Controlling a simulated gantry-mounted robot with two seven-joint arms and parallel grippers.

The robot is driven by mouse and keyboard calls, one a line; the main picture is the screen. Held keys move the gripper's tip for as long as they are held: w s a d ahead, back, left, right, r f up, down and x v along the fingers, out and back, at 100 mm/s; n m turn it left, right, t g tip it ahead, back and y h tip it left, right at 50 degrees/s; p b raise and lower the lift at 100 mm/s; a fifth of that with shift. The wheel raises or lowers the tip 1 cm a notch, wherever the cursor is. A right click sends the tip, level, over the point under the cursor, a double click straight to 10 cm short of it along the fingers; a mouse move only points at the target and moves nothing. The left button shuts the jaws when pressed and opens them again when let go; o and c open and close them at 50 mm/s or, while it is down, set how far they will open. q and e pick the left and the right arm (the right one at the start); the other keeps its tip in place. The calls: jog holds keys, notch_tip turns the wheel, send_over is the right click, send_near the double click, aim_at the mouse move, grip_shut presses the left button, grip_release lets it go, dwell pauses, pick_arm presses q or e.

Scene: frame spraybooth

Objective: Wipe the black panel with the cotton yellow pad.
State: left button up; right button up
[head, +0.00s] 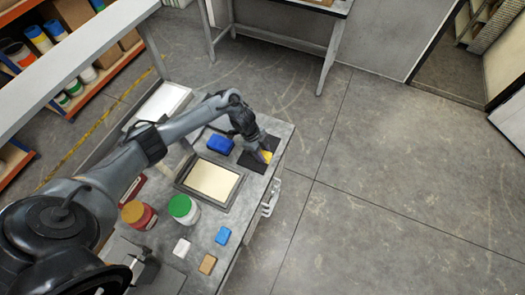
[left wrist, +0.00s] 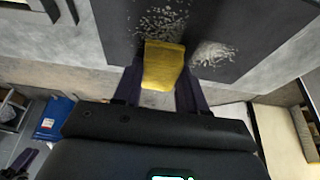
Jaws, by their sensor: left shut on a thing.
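The black panel (head: 251,166) lies at the far right end of the grey bench. In the left wrist view the black panel (left wrist: 262,28) carries two whitish speckled dust patches, one beyond the pad and one to its right. My left gripper (head: 262,152) is over the panel, shut on the yellow pad (head: 267,156). In the left wrist view the yellow pad (left wrist: 164,62) sits between the two dark fingers and overlaps the panel's near edge. I cannot tell whether the pad touches the panel. My right gripper is not in view.
Near the panel are a blue box (head: 220,144) and a framed tray (head: 213,180) with a cream surface. A green-lidded jar (head: 184,208), a red jar (head: 138,214) and small blue, white and brown blocks stand closer on the bench (head: 222,262). Open floor (head: 390,200) lies right.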

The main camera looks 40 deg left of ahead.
pick_arm(q)
jog(key=shift+d+r, duration=0.1)
jog(key=shift+d, duration=0.25)
notch_tip(320, 180, up, 4)
jog(key=p, duration=0.3)
jog(key=shift+a+p, duration=0.15)
jog(key=shift+p, duration=0.2)
jog(key=shift+r+p, duration=0.75)
jog(key=shift+r, duration=0.05)
jog(key=shift+r+p, duration=1.15)
